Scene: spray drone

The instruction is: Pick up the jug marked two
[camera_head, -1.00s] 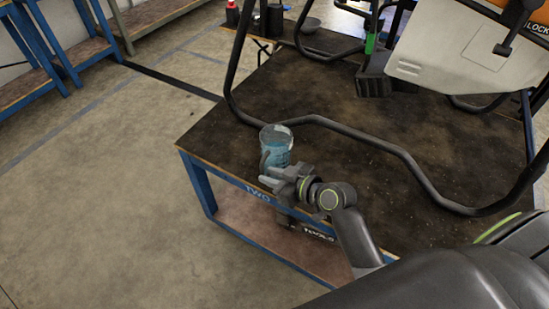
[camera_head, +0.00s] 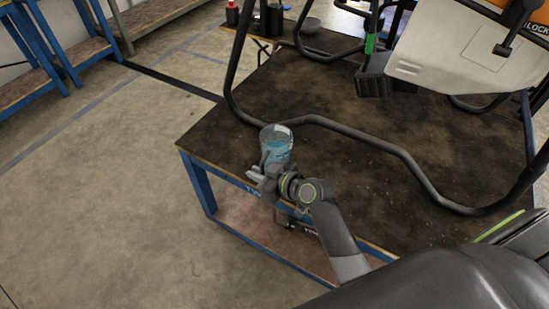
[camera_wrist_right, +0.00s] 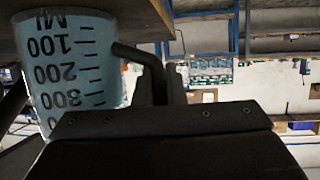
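The jug (camera_head: 277,146), a clear beaker-like vessel with blue in it, stands upright near the front left corner of the dark table (camera_head: 215,137). In the right wrist view the jug (camera_wrist_right: 75,65) appears upside down, with an ML scale and a dark handle (camera_wrist_right: 135,55). No mark two is readable on the jug itself. My right gripper (camera_head: 260,172) is at the jug's near side. In the wrist view the handle runs in between its fingers (camera_wrist_right: 158,85); whether they press on it is unclear. My left gripper is out of view.
A black tubular frame (camera_head: 350,124) of a large white machine (camera_head: 447,52) stands on the table, close behind the jug. Blue table legs and a lower shelf (camera_head: 255,228) are below. Bottles (camera_head: 272,18) stand at the back. The floor to the left is clear.

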